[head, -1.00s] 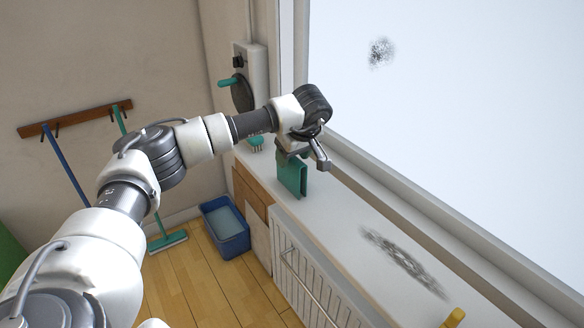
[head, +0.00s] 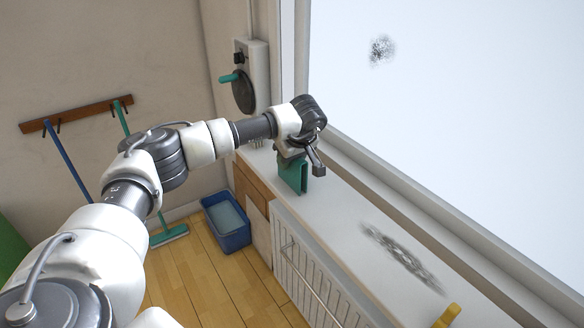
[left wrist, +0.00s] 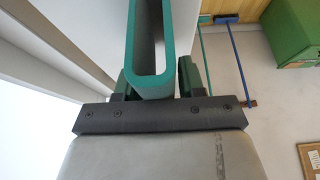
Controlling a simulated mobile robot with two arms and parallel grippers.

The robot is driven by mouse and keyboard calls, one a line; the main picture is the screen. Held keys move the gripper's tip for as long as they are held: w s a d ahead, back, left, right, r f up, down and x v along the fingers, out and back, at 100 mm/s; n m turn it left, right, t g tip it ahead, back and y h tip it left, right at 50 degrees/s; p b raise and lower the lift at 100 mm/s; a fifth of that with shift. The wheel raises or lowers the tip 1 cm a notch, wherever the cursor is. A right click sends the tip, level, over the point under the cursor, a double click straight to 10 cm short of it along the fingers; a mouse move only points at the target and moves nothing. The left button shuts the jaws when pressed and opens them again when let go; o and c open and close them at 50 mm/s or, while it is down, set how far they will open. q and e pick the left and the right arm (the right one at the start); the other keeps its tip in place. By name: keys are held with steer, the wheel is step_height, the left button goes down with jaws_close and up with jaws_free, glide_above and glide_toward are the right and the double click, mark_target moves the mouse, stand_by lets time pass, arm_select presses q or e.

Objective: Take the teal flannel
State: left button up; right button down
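The teal flannel (head: 292,177) stands upright on the white sill, beneath my left gripper. In the left wrist view the flannel (left wrist: 152,86) shows as a long folded loop between the two dark green fingers. My left gripper (head: 300,160) is above the flannel with its fingers spread. In the left wrist view the gripper (left wrist: 160,80) has one finger on each side of the flannel. A gap shows at the right finger; the left finger is close to the flannel, and I cannot tell whether it touches. My right gripper is not in view.
The sill (head: 350,215) runs along the window, with a dark smudge (head: 402,258) on it. A yellow object (head: 447,316) lies at its near end. A wall box with a crank (head: 243,90) is behind my arm. A blue tub (head: 227,222) stands on the floor.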

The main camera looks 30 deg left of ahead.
arm_select(q)
steer(key=c, duration=0.6)
steer(key=shift+r, duration=0.1)
